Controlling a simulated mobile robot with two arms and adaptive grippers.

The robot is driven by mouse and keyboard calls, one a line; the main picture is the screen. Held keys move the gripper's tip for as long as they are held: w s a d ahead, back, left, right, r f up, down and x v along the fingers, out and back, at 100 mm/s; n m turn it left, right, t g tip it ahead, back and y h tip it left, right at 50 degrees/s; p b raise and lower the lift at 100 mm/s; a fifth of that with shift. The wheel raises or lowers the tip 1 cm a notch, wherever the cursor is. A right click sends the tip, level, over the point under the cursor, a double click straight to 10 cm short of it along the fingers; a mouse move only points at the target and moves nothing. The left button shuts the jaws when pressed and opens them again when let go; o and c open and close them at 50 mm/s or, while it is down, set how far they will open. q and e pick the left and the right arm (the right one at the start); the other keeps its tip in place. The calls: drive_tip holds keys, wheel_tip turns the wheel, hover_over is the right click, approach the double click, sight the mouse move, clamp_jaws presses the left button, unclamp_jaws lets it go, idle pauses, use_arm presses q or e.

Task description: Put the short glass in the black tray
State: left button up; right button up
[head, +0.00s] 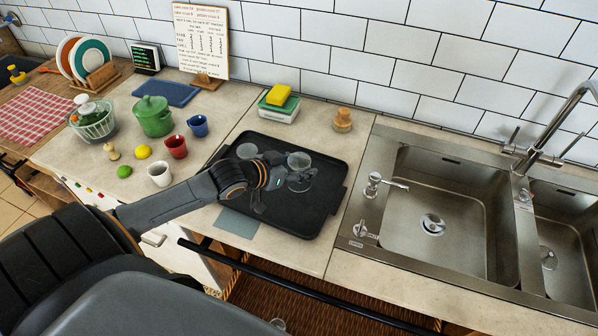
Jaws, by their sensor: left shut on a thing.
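The black tray (325,205) lies on the counter left of the sink. My left arm reaches in over the tray's left side. My left gripper (287,178) is shut on the short glass (300,162), which is clear and upright over the middle of the tray. The fingers cover part of the glass's lower left side. I cannot tell whether its base touches the tray or hangs just above it. My right gripper is not in view.
A yellow sponge on a holder (279,101) and a wooden-topped jar (342,119) stand behind the tray. A white mug (160,174), red mug (176,147), lemon (143,152) and lime (124,171) stand to the left. The steel sink (440,215) is at right.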

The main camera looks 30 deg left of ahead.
use_arm(q)
drive_tip(key=shift+w+a+f, duration=0.1)
drive_tip(key=shift+w+f, duration=0.1)
drive_tip(key=shift+w, duration=0.05)
drive_tip(key=shift+w+f+p, duration=0.1)
drive_tip(key=shift+f+p, duration=0.45)
drive_tip(key=shift+f, duration=1.15)
drive_tip(key=shift+f, duration=0.1)
drive_tip(key=o, duration=1.3)
drive_tip(key=shift+f, duration=0.1)
drive_tip(key=v, duration=1.2)
